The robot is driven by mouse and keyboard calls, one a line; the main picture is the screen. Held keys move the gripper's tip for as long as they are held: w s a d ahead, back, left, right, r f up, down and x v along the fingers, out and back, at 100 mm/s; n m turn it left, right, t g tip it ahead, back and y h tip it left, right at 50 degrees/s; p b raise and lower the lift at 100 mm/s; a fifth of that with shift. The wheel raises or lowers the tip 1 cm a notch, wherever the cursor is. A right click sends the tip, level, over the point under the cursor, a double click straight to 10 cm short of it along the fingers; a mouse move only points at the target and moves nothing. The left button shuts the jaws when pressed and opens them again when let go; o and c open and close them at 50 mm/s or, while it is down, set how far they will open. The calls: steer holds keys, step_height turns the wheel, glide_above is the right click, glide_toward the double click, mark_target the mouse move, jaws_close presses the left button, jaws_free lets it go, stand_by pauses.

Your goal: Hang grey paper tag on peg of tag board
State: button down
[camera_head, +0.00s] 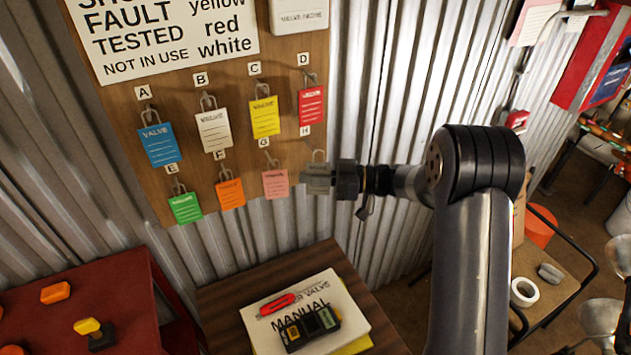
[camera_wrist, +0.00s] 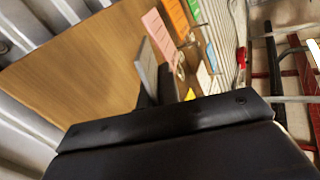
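The tag board (camera_head: 240,130) is a brown wooden panel with several lettered pegs, A to H. Coloured tags hang at A to G. My gripper (camera_head: 335,180) reaches in from the right at the lower right corner, just below label H. The grey paper tag (camera_head: 316,180) shows at its fingertips, right of the pink tag (camera_head: 275,183). A thin wire loop shows above it by peg H; I cannot tell whether it is around the peg. In the wrist view the grey tag (camera_wrist: 147,66) is seen nearly edge-on at the dark fingers, which look close together.
Below the board, a wooden table (camera_head: 225,300) holds a manual (camera_head: 262,325), a red tool (camera_head: 277,305) and a black-and-yellow device (camera_head: 310,327). A red surface (camera_head: 40,320) is at lower left. A trolley (camera_head: 555,300) with a white tape roll stands at right. Corrugated metal lies behind.

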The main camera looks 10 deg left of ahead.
steer(key=shift+w+a+f, duration=0.3)
steer(key=shift+w+a, duration=0.35)
steer(key=shift+w, duration=0.2)
steer(key=shift+w+a+f, duration=0.25)
steer(key=shift+w+a, duration=0.35)
steer(key=shift+w, duration=0.25)
steer(key=c, duration=1.6)
jaws_free()
steer(key=shift+d+b, duration=0.1)
steer(key=shift+b, duration=0.2)
steer(key=shift+w+d+b, duration=0.2)
steer(key=shift+d+b, duration=0.25)
steer(key=shift+d, duration=1.3)
steer(key=shift+w+d+b, duration=0.25)
steer(key=shift+d+b, duration=0.15)
steer(key=shift+d, duration=1.35)
steer(key=shift+w+d+b, duration=0.2)
steer(key=shift+d+b, duration=0.25)
steer(key=shift+d, duration=1.3)
